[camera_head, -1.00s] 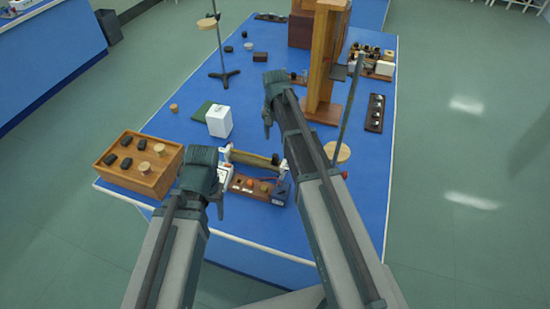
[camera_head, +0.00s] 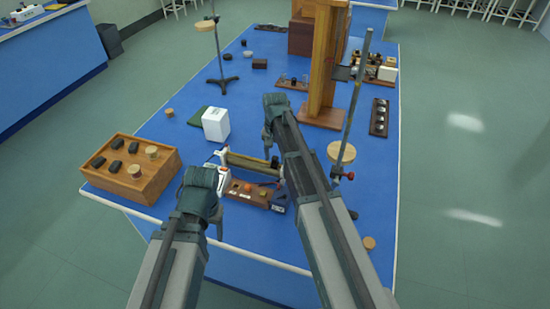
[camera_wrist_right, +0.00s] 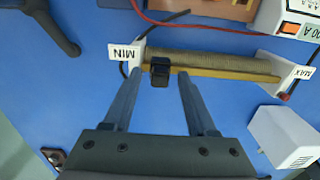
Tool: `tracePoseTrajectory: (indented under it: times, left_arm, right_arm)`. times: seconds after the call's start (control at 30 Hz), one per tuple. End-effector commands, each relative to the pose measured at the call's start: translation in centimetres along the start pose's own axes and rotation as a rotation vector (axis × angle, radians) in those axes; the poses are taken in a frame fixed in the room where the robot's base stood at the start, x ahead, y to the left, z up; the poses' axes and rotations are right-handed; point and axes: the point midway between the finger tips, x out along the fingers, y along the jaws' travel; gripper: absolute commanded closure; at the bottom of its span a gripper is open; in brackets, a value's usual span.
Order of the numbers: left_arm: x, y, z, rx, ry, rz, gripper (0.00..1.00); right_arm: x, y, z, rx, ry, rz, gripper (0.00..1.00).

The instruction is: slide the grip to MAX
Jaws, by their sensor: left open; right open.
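The rheostat (camera_head: 250,163) lies on the blue bench. In the right wrist view its ribbed coil (camera_wrist_right: 215,66) runs between a white MIN end plate (camera_wrist_right: 126,52) on the left and a MAX end plate (camera_wrist_right: 290,72) on the right. Its black sliding grip (camera_wrist_right: 160,73) sits on the rod near the MIN end. My right gripper (camera_wrist_right: 159,76) is open, with one finger to each side of the grip in that view and a gap on both sides. In the head view my right gripper (camera_head: 268,142) hangs above the rheostat. My left gripper (camera_head: 214,214) is open by the bench's front edge.
A wooden board with small parts (camera_head: 250,193) and a white device (camera_head: 219,182) stand close in front of the rheostat. A white box (camera_head: 216,124) stands behind it. A wooden tray (camera_head: 160,187) is at left, a ring stand (camera_head: 352,115) at right.

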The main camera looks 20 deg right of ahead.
Motion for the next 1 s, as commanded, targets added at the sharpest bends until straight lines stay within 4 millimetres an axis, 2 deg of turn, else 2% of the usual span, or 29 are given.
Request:
tracePoseTrajectory:
  times: [0.07,0.37,1.0]
  left_arm:
    - [-0.03,-0.01,0.0,0.0,0.0,0.0,0.41]
    - [-0.03,0.0,0.0,0.0,0.0,0.0,0.41]
    - [-0.02,0.0,0.0,0.0,0.0,0.0,0.41]
  right_arm:
    - [-0.03,0.0,0.0,0.0,0.0,0.0,0.46]
    - [-0.03,0.0,0.0,0.0,0.0,0.0,1.0]
    - [-0.02,0.01,0.0,0.0,0.0,0.0,1.0]
